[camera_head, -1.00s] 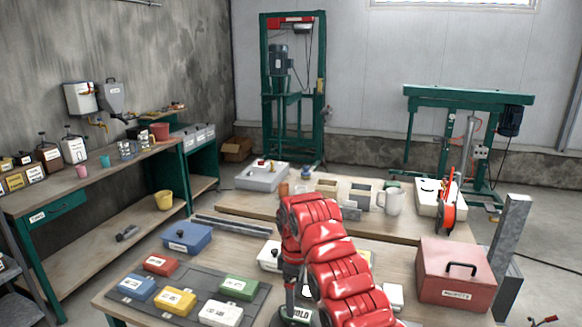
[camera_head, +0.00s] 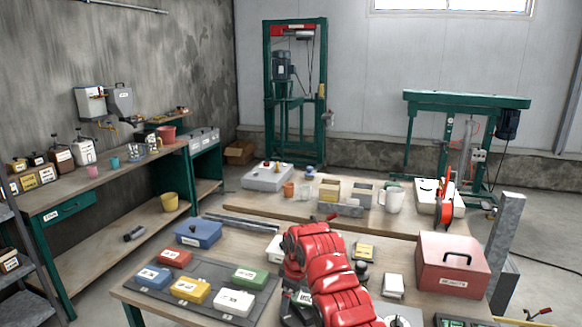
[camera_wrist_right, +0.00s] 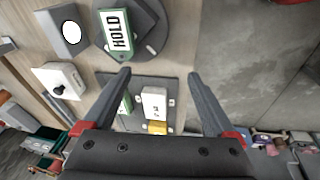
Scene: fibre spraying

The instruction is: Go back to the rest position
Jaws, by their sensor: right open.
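My right arm (camera_head: 330,275) is red and reaches over the near table. In the head view it hides most of its gripper. The right wrist view shows my right gripper (camera_wrist_right: 158,75) with its two dark fingers wide apart and nothing between them. Below it is a dark mat with a white box (camera_wrist_right: 154,103), a green box (camera_wrist_right: 126,104) and a yellow box (camera_wrist_right: 157,128). A green-edged HOLD card (camera_wrist_right: 116,31) lies on a dark round plate beyond the fingers. My left gripper is not in view.
The near table also carries a blue box (camera_head: 198,233), a red toolbox (camera_head: 452,263) and a small white case (camera_head: 393,286). A grey post (camera_head: 506,240) stands at its right.

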